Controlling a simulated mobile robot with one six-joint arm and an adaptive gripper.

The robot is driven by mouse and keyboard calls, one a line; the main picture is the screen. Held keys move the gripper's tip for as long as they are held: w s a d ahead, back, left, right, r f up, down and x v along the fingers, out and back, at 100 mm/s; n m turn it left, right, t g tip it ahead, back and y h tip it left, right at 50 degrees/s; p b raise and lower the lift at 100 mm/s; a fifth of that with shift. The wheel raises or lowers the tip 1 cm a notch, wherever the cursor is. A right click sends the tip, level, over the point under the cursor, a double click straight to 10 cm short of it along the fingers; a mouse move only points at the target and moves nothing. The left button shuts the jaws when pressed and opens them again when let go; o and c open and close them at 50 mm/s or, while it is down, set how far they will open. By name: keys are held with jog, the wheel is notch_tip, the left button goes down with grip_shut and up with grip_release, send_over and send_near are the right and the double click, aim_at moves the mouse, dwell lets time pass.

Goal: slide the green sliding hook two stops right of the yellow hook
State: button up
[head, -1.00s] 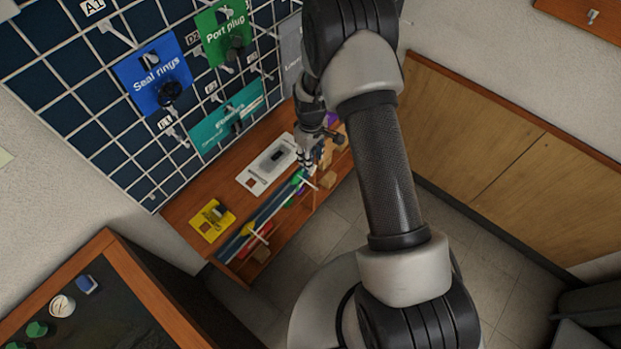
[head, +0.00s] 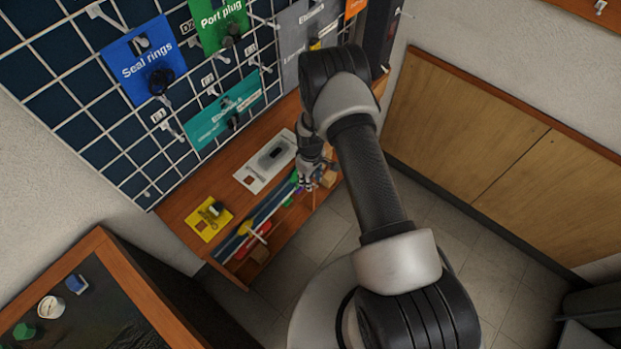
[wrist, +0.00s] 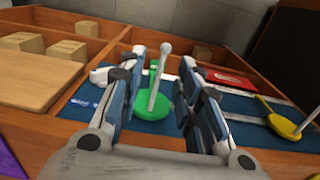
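The green sliding hook (wrist: 152,108), with a pale rod standing up from it, sits on the blue strip in the wrist view. My gripper (wrist: 162,62) is open, with one finger on each side of the rod. I cannot tell if either finger touches it. In the head view my gripper (head: 306,184) is over the right part of the rail and mostly hides the green hook. The yellow hook (wrist: 284,126) is to the right in the wrist view. In the head view the yellow hook (head: 246,228) is on the rail, left of my gripper.
A wooden divided tray with small boxes (wrist: 66,50) is at the left in the wrist view. A red block (wrist: 230,78) lies behind the rail. In the head view, a white plate (head: 266,162) and a yellow card (head: 208,220) lie on the shelf below the pegboard.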

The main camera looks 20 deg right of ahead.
jog(key=shift+c, duration=0.6)
grip_shut()
